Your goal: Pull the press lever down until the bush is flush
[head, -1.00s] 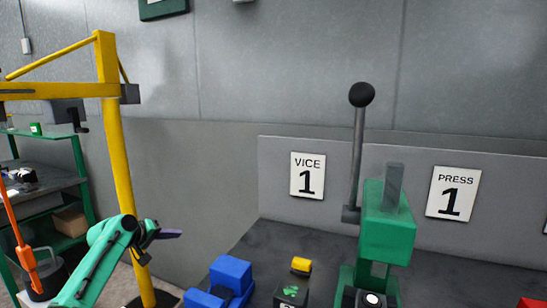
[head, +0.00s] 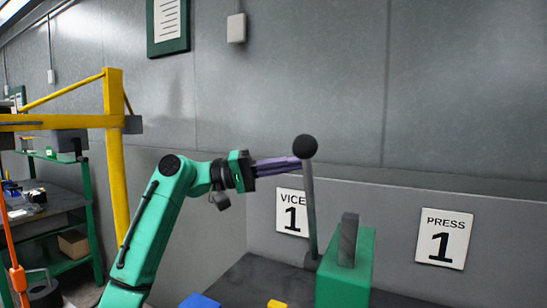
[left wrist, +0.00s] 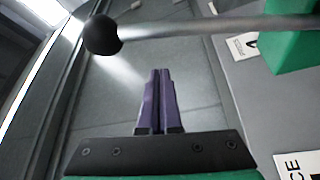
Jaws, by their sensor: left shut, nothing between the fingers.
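The press lever is a grey rod with a black ball knob (head: 305,147), standing nearly upright beside the green press (head: 345,272). My left gripper (head: 298,162) has purple fingers, shut and empty, with the tips at the knob's left edge in the head view. In the left wrist view the shut fingers (left wrist: 159,72) point toward the rod (left wrist: 200,29), and the knob (left wrist: 102,35) is to the left of the tips. I cannot tell whether they touch. The bush is not in view. My right gripper is not in view.
A sign reading PRESS 1 (head: 443,238) and a sign reading VICE 1 (head: 292,212) are on the grey panel behind. A blue block (head: 200,301) shows at the bottom edge. A yellow crane post (head: 115,160) stands to the left.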

